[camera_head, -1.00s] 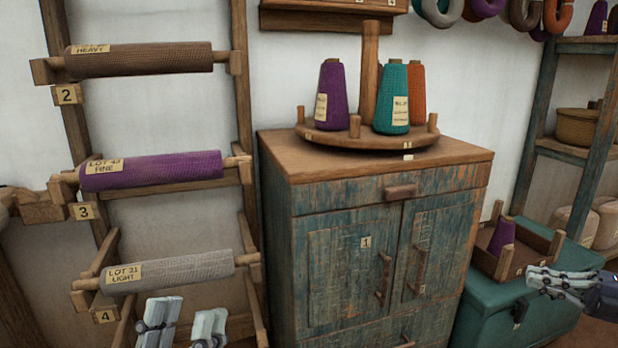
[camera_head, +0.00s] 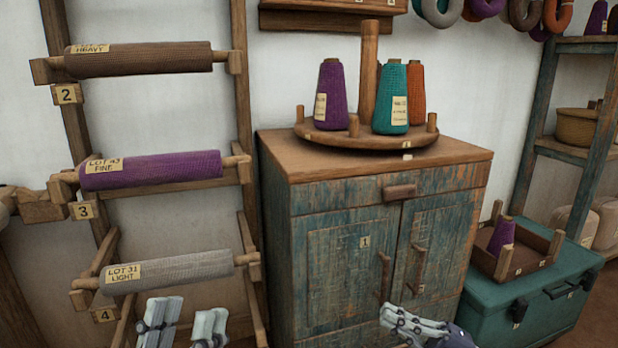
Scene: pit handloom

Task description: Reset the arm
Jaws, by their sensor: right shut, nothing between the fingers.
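My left gripper (camera_head: 183,326) is at the bottom edge, in front of the lower part of the roll rack. Its two fingers stand apart with an empty gap between them. My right gripper (camera_head: 412,322) is at the bottom, in front of the cabinet's right door. Its fingers are together, pointing left, and hold nothing. Its arm runs out of the picture at the bottom.
The blue-green wooden cabinet (camera_head: 336,250) carries a round cone stand (camera_head: 385,145). The rack holds a brown roll (camera_head: 140,59), a purple roll (camera_head: 150,169) and a grey roll (camera_head: 175,269). A teal chest (camera_head: 530,300) bears a wooden tray (camera_head: 540,250) with a purple cone (camera_head: 502,236).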

